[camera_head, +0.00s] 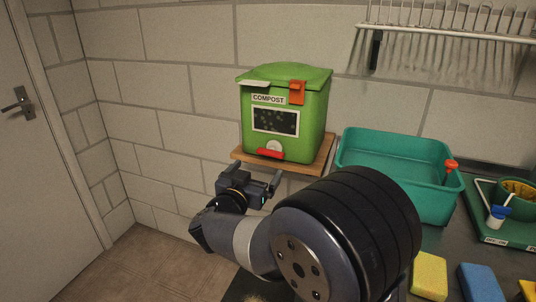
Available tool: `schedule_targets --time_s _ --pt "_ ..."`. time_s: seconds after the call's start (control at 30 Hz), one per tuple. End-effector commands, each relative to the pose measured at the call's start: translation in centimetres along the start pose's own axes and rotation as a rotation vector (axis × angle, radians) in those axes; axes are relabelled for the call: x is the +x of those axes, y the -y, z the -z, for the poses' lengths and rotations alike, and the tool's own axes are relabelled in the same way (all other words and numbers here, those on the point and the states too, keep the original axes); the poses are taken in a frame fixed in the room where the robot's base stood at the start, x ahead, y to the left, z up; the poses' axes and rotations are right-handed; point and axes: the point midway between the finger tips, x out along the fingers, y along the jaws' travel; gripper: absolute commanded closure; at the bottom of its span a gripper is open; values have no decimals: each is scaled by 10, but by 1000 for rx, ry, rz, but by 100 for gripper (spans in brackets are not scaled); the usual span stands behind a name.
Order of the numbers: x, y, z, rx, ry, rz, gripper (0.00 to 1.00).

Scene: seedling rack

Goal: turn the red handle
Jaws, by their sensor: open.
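The red handle (270,153) is a short bar, lying about level, low on the front of a green compost bin (316,125). A pale round knob shows just above it. The bin stands on a wooden shelf (320,163) against the wall, with its lid shut. My gripper (273,184) is open and empty, below the red handle and apart from it in the picture. How far it is from the bin in depth I cannot tell. My arm hides part of the area below the shelf.
An orange latch (297,92) hangs at the bin's lid. A teal basin (438,200) stands to the right of the shelf. Sponges, including a yellow one (429,276), lie at the lower right. A wire rack (450,33) is on the wall. The floor at the left is clear.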

Motion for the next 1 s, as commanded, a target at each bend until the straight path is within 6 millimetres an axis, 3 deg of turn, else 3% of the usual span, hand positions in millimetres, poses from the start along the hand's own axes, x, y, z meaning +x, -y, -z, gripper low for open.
schedule_targets --time_s 0.2,0.43,0.87,1.0 --pt "44 -1 -2 2 0 -3 5" --pt "78 -1 -1 3 0 -2 5" --pt "88 0 0 3 1 0 5" --pt "88 0 0 3 1 0 16"
